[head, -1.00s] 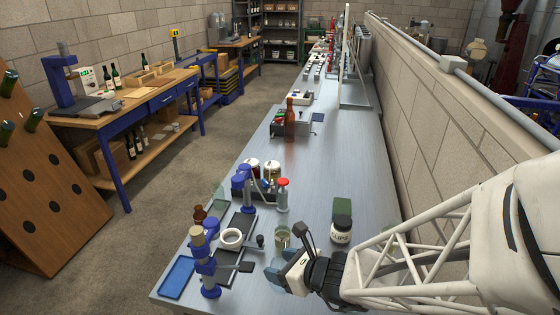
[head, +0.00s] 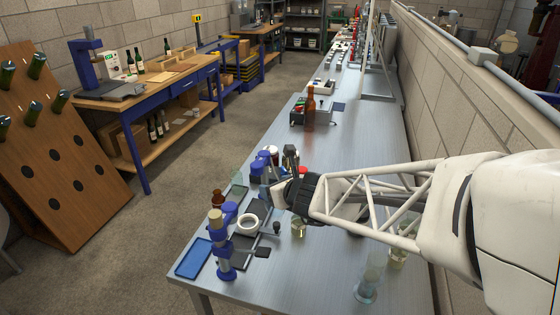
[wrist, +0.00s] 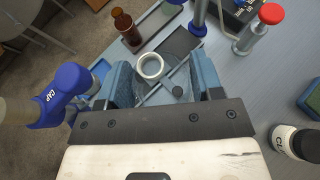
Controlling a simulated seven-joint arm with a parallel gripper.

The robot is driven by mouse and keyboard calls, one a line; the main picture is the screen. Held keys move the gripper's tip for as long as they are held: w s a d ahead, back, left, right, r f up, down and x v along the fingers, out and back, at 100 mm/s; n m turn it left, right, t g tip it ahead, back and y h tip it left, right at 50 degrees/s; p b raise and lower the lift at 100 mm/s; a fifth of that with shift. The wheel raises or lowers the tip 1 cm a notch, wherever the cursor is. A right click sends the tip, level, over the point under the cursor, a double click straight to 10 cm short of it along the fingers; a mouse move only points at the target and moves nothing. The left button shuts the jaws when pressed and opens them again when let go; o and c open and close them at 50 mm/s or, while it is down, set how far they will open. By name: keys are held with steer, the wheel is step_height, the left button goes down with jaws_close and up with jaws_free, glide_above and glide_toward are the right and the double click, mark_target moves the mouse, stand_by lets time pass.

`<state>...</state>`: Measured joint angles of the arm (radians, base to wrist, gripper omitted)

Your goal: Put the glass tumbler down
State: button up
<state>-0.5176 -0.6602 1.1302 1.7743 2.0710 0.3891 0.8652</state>
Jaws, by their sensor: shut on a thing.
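My gripper (head: 281,177) is above the near end of the grey bench (head: 350,160). In the wrist view its two blue-grey fingers (wrist: 167,88) are shut on the clear glass tumbler (wrist: 172,92), whose round outline shows faintly between them. In the head view I cannot make out the held tumbler. I cannot tell how far its base is above the bench. In the wrist view a white ring (wrist: 151,67) and a dark mat show beyond and through the glass.
The white ring (head: 248,224) and a blue tray (head: 194,257) lie near the bench's left edge, by a blue lever device (head: 222,248). A glass with yellowish content (head: 298,229) stands below my arm. A tall glass (head: 368,279) stands near right. A black-lidded jar (wrist: 294,141) is close.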

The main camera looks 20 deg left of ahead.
steer(key=shift+w+a+r+m+t+h, duration=1.25)
steer(key=shift+w+a+r, duration=1.65)
steer(key=shift+a+r, duration=1.4)
steer(key=shift+w+a+r+m+t+h, duration=0.75)
steer(key=shift+w+a+r+m+h, duration=0.85)
steer(key=shift+w+a+r, duration=1.95)
steer(key=s+a+f, duration=0.3)
steer(key=a+f, duration=0.2)
steer(key=f, duration=0.3)
steer(key=s+a+f+m, duration=0.1)
steer(key=s+a+f, duration=0.25)
steer(key=f, duration=0.45)
steer(key=s+a+f, duration=0.3)
steer(key=a+f, duration=0.2)
steer(key=f, duration=0.2)
steer(key=s+d+f+m+h, duration=0.2)
steer(key=s+f+m+h, duration=0.1)
steer(key=s+h, duration=0.15)
steer(key=s+d+r+m+h, duration=0.1)
steer(key=d+r+m+h, duration=0.1)
steer(key=d+r, duration=0.4)
steer(key=shift+s+d+r+m+h, duration=0.2)
steer(key=shift+r+m+h, duration=0.2)
steer(key=shift+r+m, duration=0.35)
